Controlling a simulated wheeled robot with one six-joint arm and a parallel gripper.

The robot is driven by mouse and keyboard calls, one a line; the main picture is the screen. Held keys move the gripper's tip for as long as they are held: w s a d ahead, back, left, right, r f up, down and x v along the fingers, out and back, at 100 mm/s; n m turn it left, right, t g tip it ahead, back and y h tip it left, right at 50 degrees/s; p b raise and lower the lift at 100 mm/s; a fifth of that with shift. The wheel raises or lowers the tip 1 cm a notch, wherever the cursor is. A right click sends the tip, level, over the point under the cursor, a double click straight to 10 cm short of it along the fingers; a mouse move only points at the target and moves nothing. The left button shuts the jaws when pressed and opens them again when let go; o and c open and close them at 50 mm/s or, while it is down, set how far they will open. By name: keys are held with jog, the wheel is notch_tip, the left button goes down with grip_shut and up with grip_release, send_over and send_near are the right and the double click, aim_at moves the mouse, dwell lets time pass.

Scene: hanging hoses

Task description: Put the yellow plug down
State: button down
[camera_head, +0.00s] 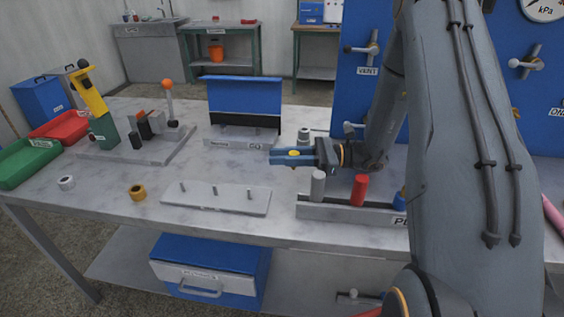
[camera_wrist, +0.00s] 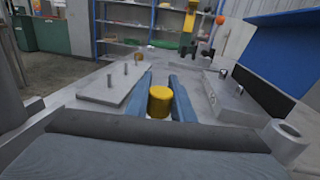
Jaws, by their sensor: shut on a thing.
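The yellow plug (camera_head: 294,153) is held between the blue fingers of my gripper (camera_head: 275,156), which points left above the table. In the wrist view the yellow plug (camera_wrist: 160,101) sits upright between the two fingers (camera_wrist: 161,80), back from their tips. Below and in front of my gripper is a labelled grey rack (camera_head: 325,212) with a grey plug (camera_head: 318,186), a red plug (camera_head: 360,190) and a blue plug (camera_head: 400,199) standing in it. My gripper and the held plug are apart from the rack. My arm hides part of the rack's right end.
A grey plate (camera_head: 232,204) with three upright pins lies left of the rack. A yellow ring (camera_head: 137,193) and a grey ring (camera_head: 66,183) lie farther left. A blue panel on a stand (camera_head: 242,97) and a grey fitting (camera_head: 304,135) stand behind. Bare table shows between them.

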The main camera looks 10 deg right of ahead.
jog(key=shift+f, duration=1)
jog(key=shift+f, duration=0.2)
jog(key=c, duration=1.5)
grip_release()
jog(key=shift+c, duration=0.2)
jog(key=shift+d+r, duration=0.1)
jog(key=shift+r, duration=0.15)
jog(key=b+v, duration=0.2)
jog(key=v, duration=1)
